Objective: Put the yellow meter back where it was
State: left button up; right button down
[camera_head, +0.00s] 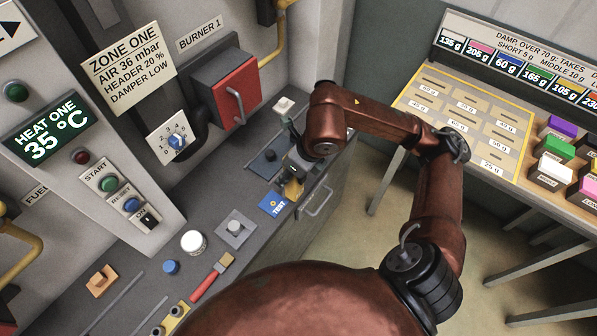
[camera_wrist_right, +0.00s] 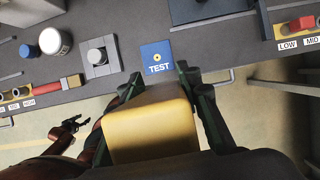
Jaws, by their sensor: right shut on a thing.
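The yellow meter (camera_wrist_right: 150,125) is between the fingers of my right gripper (camera_wrist_right: 188,95) in the right wrist view, and the gripper is shut on it. In the head view a small part of the meter (camera_head: 293,190) shows below my right gripper (camera_head: 291,177), near the bench's front edge, beside the blue TEST pad (camera_head: 272,204). The TEST pad also shows just beyond the meter in the wrist view (camera_wrist_right: 158,57). My left gripper (camera_wrist_right: 72,125) shows small at the lower left of the wrist view, its fingers apart and empty; the head view does not show it.
The grey bench (camera_head: 205,275) holds a grey plate with a knob (camera_head: 236,229), a white jar (camera_head: 193,242), a blue cap (camera_head: 171,267) and a red-handled brush (camera_head: 211,277). A dark plate (camera_head: 265,162) lies behind my right gripper. A side table (camera_head: 470,110) with labelled spaces and coloured blocks stands right.

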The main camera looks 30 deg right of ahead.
jog(key=w+d+f, duration=0.3)
jog(key=f, duration=0.1)
jog(key=w+d+f, duration=0.3)
jog(key=w+f, duration=0.1)
jog(key=w+d+f, duration=0.3)
jog(key=f, duration=0.2)
jog(key=shift+w, duration=0.35)
jog(key=shift+f, duration=0.1)
jog(key=c, duration=1.4)
grip_release()
